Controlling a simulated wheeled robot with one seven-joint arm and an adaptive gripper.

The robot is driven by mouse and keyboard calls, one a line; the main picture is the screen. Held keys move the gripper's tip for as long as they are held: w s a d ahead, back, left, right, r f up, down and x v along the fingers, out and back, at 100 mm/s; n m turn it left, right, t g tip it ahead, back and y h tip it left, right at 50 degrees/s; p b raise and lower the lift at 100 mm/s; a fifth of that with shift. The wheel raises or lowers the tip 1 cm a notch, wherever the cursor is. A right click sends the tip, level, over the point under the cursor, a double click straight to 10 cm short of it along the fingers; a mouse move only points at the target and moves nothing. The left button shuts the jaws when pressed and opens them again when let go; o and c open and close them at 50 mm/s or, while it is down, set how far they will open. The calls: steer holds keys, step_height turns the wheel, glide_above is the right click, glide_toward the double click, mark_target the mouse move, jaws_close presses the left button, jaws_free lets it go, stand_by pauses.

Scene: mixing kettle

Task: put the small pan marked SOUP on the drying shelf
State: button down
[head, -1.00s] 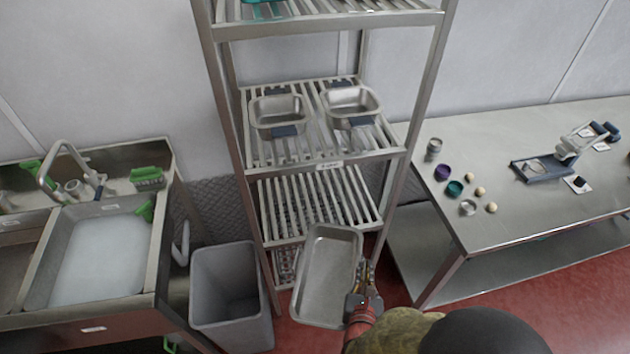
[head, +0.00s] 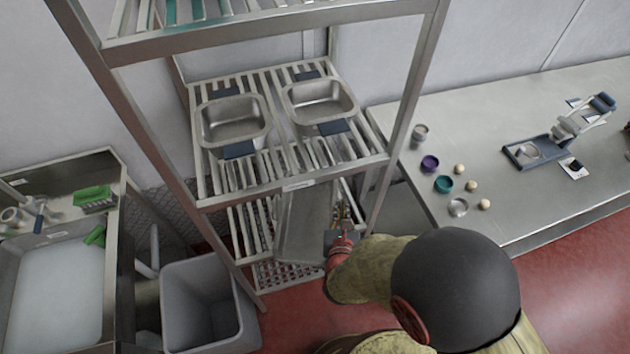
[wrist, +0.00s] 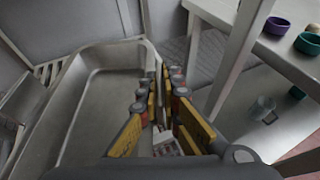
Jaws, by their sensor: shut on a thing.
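My gripper (head: 341,220) is shut on the side wall of a plain rectangular metal pan (head: 303,228). The pan is tilted and partly within the slatted metal rack, below the rack's middle shelf (head: 298,186) and above a lower slatted shelf (head: 246,232). The middle shelf's front edge hides the pan's far part. In the wrist view the pan (wrist: 105,110) is empty, left of the fingers (wrist: 163,88), which pinch its right wall. No SOUP marking is readable on it. Which shelf is the drying shelf is unreadable; the middle shelf carries a small label.
Two metal pans (head: 234,120) (head: 318,101) with dark blue grips stand on the middle shelf. Rack posts (head: 405,110) stand close to my arm. A grey bin (head: 208,300) and a sink (head: 55,280) are at left. A steel table (head: 500,110) with small bowls is at right.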

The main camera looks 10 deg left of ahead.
steer(key=b, duration=0.2)
glide_above(323, 186)
steer(key=shift+d, duration=0.15)
step_height(323, 186, down, 2)
steer(key=shift+f, duration=0.2)
steer(key=shift+w+f+b, duration=0.15)
steer(key=shift+f+b, duration=0.55)
steer(key=shift+f, duration=1.55)
steer(key=shift+f, duration=0.2)
steer(key=c, duration=2)
jaws_free()
